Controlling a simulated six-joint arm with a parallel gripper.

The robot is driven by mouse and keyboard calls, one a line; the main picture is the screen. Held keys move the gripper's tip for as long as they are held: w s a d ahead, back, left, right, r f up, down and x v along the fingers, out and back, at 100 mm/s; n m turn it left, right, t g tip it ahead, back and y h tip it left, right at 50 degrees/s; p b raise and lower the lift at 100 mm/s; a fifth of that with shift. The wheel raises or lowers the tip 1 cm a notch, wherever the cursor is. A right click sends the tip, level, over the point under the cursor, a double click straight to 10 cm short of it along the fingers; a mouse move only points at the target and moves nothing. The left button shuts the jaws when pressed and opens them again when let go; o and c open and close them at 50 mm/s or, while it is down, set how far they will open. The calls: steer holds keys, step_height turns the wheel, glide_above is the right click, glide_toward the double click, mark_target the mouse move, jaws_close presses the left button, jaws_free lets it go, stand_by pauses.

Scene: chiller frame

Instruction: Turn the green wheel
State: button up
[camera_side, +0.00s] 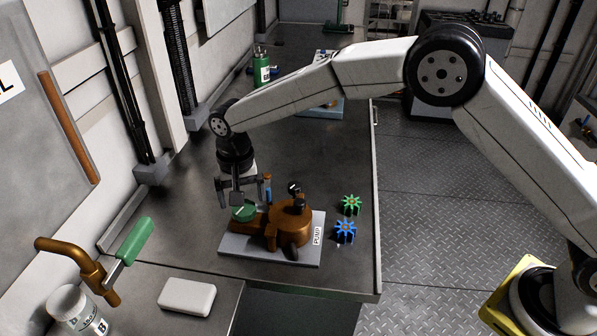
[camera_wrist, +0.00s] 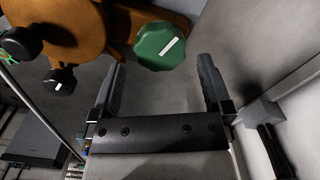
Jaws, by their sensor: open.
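The green wheel (camera_side: 244,213) is a scalloped knob with a white mark, on the left end of the brown pump (camera_side: 289,222). In the wrist view the green wheel (camera_wrist: 160,46) lies beyond the fingertips, roughly between their lines and nearer the left finger. My gripper (camera_side: 243,196) points down just above the wheel in the side view. Its two fingers (camera_wrist: 162,72) are apart with nothing between them. I cannot tell from the side view whether a finger touches the wheel.
The pump's grey base plate (camera_side: 270,254) sits on the dark bench. Black knobs (camera_side: 294,187) rise from the pump. A green gear (camera_side: 350,204) and a blue gear (camera_side: 345,230) lie to its right. A bottle (camera_side: 261,66) stands farther back.

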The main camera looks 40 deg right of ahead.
mark_target(244, 207)
steer(key=shift+r, duration=2.55)
steer(key=shift+d, duration=0.1)
steer(key=shift+n+t, duration=0.3)
steer(key=shift+n, duration=0.2)
steer(key=s+d, duration=0.1)
steer(key=d, duration=0.4)
steer(key=s+d, duration=0.1)
steer(key=d, duration=0.1)
steer(key=shift+s+d+r, duration=0.15)
steer(key=shift+s+d, duration=0.15)
steer(key=shift+s, duration=0.05)
steer(key=s+d+f+n+t, duration=0.2)
steer(key=s+d+f+n, duration=0.1)
steer(key=s+d, duration=1.4)
steer(key=s, duration=0.3)
steer(key=shift+s, duration=0.2)
steer(key=shift+w+a, duration=0.1)
steer(key=shift+w, duration=0.05)
